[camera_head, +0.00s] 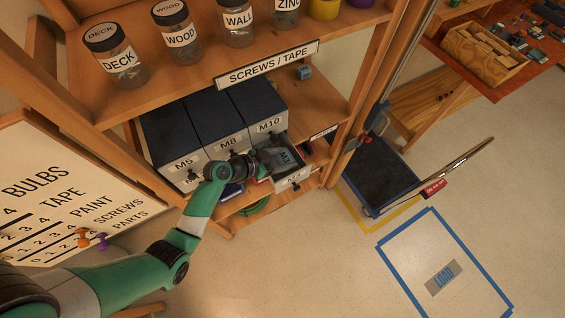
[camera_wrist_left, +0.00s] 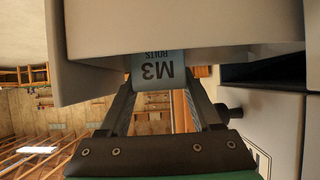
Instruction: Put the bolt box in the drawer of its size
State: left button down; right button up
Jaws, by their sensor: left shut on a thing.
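The bolt box (camera_head: 285,157) is a small grey-blue box whose label reads M3 in the head view. In the left wrist view its label (camera_wrist_left: 152,70) reads M3 BOLTS upside down. My left gripper (camera_head: 262,165) is shut on it; its two fingers (camera_wrist_left: 160,88) reach up to the box. The box is at a pulled-out drawer (camera_head: 292,181) in the lower right of the dark drawer cabinet; I cannot tell whether it touches the drawer floor. This drawer's label is too small to read surely. Upper drawers read M5 (camera_head: 184,163), M8 (camera_head: 231,141) and M10 (camera_head: 269,125).
The cabinet stands on a wooden shelf under the SCREWS / TAPE sign (camera_head: 267,64). Jars (camera_head: 117,57) line the shelf above. A small blue box (camera_head: 304,72) sits behind the sign. A dark cart (camera_head: 375,175) stands right of the shelf.

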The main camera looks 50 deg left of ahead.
aim_at(278, 163)
pick_arm(q)
jog(key=shift+a+f+b, duration=0.2)
jog(key=shift+f+b, duration=0.1)
jog(key=shift+f, duration=0.65)
jog(key=shift+a+f+b, duration=0.2)
jog(key=shift+f+b, duration=0.1)
jog(key=shift+f, duration=0.65)
jog(key=shift+f, duration=0.2)
jog(key=shift+c, duration=0.4)
grip_release()
jog(key=shift+s, duration=0.1)
jog(key=shift+s+r, duration=0.1)
jog(key=shift+r, duration=0.2)
jog(key=v, duration=0.3)
jog(key=shift+s+a+r+p, duration=0.1)
jog(key=shift+s+p, duration=0.25)
jog(key=shift+p, duration=0.05)
